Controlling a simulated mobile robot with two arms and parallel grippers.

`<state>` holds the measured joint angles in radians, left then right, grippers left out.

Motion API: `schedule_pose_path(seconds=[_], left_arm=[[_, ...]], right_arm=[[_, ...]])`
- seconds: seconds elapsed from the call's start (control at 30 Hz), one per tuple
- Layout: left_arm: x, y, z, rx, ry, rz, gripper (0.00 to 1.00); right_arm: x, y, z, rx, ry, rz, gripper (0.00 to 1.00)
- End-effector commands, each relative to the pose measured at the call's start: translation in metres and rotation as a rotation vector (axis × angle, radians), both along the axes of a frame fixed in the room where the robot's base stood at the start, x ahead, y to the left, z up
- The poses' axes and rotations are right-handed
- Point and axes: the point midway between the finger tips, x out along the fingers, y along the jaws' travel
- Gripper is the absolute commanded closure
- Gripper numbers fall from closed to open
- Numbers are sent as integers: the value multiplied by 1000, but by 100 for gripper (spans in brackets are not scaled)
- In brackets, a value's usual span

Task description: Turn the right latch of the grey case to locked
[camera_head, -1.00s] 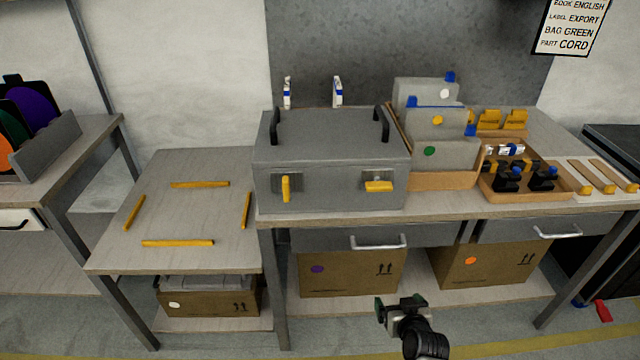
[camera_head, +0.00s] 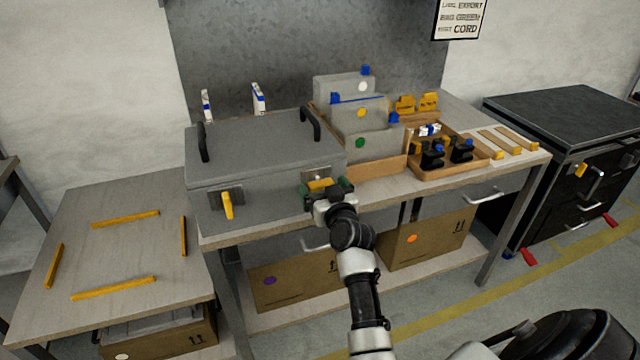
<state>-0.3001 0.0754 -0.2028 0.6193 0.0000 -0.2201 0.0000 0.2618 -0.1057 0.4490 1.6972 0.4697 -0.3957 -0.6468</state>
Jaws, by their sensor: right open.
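The grey case (camera_head: 260,150) stands shut on the workbench, with two black handles on its lid. Its left latch (camera_head: 227,204) is yellow and points down, nearly upright. Its right latch (camera_head: 320,184) is yellow and lies about level, partly hidden by my gripper. My right gripper (camera_head: 328,190) is open at the right latch, its fingers to either side of the yellow lever. I cannot tell whether they touch it. My left gripper does not show.
A wooden tray (camera_head: 480,164) with black parts and a divider box with grey panels (camera_head: 365,143) stand right of the case. A drawer handle (camera_head: 314,245) sticks out below the bench top. The lower left table (camera_head: 130,252) has yellow strips and a clear middle.

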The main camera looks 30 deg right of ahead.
Motion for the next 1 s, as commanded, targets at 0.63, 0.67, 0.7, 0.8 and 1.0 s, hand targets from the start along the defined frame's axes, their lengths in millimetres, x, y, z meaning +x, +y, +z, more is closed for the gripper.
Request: schedule_pose_path(seconds=[0.63,0.67,0.7,0.8,1.0], left_arm=[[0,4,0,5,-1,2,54],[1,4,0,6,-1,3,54],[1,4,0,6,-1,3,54],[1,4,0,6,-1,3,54],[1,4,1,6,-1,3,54]], right_arm=[[20,-5,-1,0,1,0,25],[20,-5,-1,0,1,0,29],[20,-5,-1,0,1,0,36],[20,-5,-1,0,1,0,51],[20,-5,0,7,-1,0,56]])
